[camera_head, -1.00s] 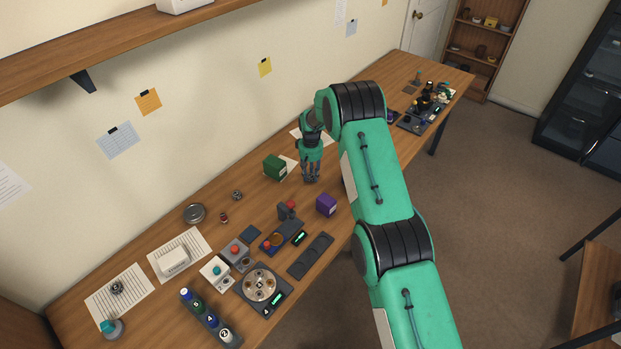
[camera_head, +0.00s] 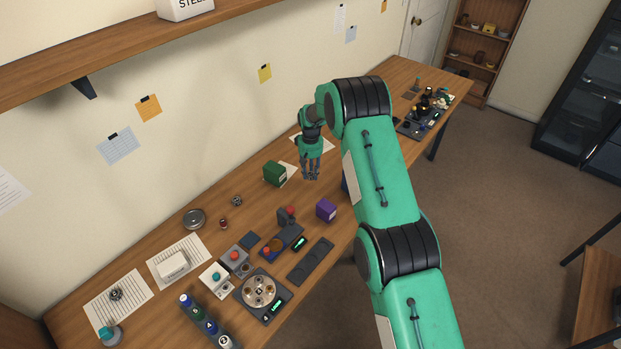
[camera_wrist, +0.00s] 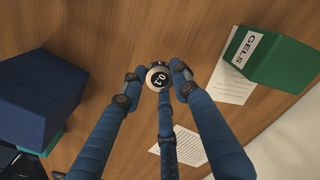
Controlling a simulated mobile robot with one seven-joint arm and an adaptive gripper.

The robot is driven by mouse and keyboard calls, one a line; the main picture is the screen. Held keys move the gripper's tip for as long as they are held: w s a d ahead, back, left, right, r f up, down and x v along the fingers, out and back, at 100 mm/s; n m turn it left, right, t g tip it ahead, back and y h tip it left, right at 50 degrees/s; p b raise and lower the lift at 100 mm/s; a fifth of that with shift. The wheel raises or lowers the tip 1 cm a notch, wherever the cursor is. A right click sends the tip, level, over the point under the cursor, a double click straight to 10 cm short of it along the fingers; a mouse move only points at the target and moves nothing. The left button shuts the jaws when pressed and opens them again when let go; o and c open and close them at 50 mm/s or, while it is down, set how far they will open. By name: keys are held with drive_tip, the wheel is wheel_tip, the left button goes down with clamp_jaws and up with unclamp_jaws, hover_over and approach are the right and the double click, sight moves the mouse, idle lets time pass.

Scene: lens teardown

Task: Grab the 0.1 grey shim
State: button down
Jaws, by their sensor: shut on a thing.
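The 0.1 grey shim (camera_wrist: 158,78) is a small round disc with a dark top marked "0.1". In the wrist view it sits between the tips of my gripper (camera_wrist: 159,88), whose blue fingers are closed around it. In the head view my gripper (camera_head: 311,176) points down over the table, right of the green box (camera_head: 275,173); the shim is too small to make out there. I cannot tell whether the shim is clear of the wood.
The green box, labelled "GELS" in the wrist view (camera_wrist: 270,58), stands close by on paper. A purple box (camera_head: 326,210) stands nearer the front edge. A dark blue block (camera_wrist: 40,100) is at the wrist view's left. Bottles, buttons and a round dial unit (camera_head: 259,291) fill the near table.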

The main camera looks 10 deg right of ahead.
sight(310, 174)
drive_tip(key=shift+r, duration=2.55)
